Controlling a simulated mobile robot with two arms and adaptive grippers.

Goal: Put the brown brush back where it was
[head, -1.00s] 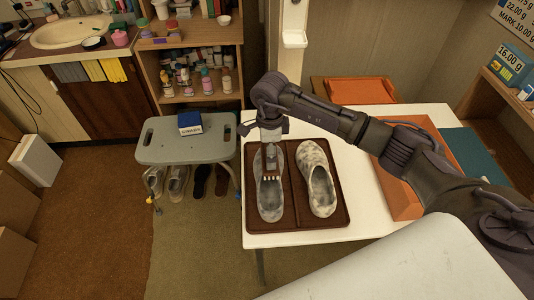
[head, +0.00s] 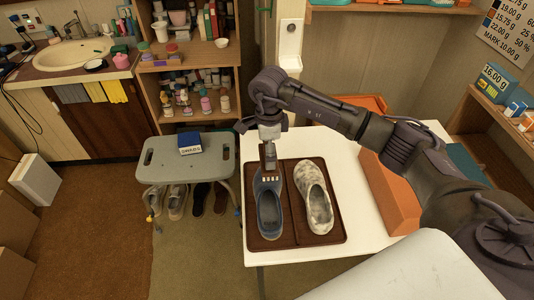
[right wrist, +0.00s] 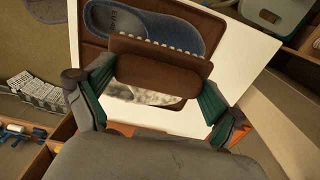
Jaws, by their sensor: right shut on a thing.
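My right gripper (head: 269,143) is shut on the brown brush (head: 269,170), whose pale bristles point downward. The brush also shows in the right wrist view (right wrist: 160,65), held crosswise between the green-lined fingers. It is over one end of the left shoe (head: 269,212); I cannot tell whether it touches. The left shoe looks plain dark blue. The right shoe (head: 315,195) is covered in pale, dusty blotches. Both lie in a brown two-part tray (head: 290,240) on the white table (head: 255,254). My left gripper is not in view.
An orange container (head: 388,195) stands at the table's right. A grey stool (head: 160,162) with a blue box (head: 191,143) stands left, with several shoes below it. Shelves of bottles (head: 207,103) are behind. A narrow strip of table right of the tray is bare.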

